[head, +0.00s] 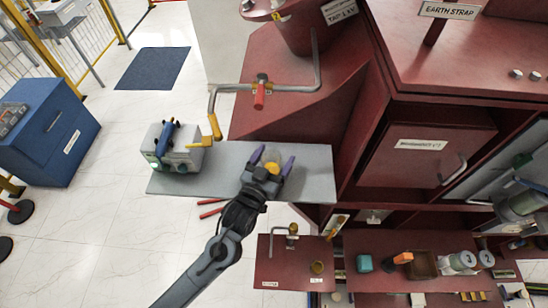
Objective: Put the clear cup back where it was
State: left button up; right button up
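My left gripper (273,158) reaches up from the bottom of the head view, over the grey shelf (220,184). Its two purple fingers stand apart. A small pale, see-through shape that looks like the clear cup (269,157) shows between them, with a yellow round part (272,168) close to the palm. The cup is small and partly hidden by the gripper. I cannot tell whether the fingers touch it or whether it rests on the shelf. My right gripper is not in view.
A grey device (178,158) with a blue top part stands on the shelf's left. A bent pipe with a red-handled valve (260,92) runs above. A red lower shelf (280,272) and a red bench (395,246) with several small items lie below right. The shelf between device and gripper looks clear.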

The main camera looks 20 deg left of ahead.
pick_arm(q)
jog(key=shift+r, duration=0.15)
jog(key=shift+o, duration=0.2)
jog(key=s+b, duration=0.1)
jog(key=s, duration=1.1)
jog(key=shift+a+b, duration=0.4)
